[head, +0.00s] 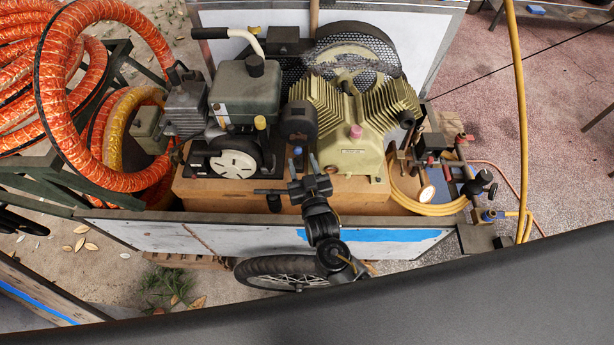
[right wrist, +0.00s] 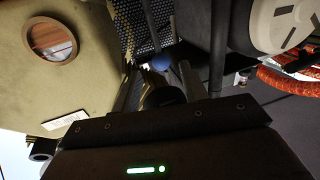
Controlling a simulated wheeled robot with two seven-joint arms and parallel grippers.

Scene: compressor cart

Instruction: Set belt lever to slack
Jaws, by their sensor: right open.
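The belt lever shows as a thin rod with a blue ball knob (head: 297,150), between the engine and the compressor. The knob also shows in the right wrist view (right wrist: 161,62), just beyond my gripper's dark body. My right gripper (head: 309,183) is open, just on the near side of the lever in the head view. No contact between it and the knob can be made out. The lever's lower end is hidden, and its slack or tight setting cannot be read. My left gripper is not in view.
The grey-green engine (head: 246,92) stands left of the lever and the olive finned compressor (head: 354,125) right. A mesh belt guard (head: 350,60) is behind. The cart's near side wall (head: 180,232) runs below. Orange hoses (head: 60,90) lie left; valves and yellow hose (head: 440,208) are at right.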

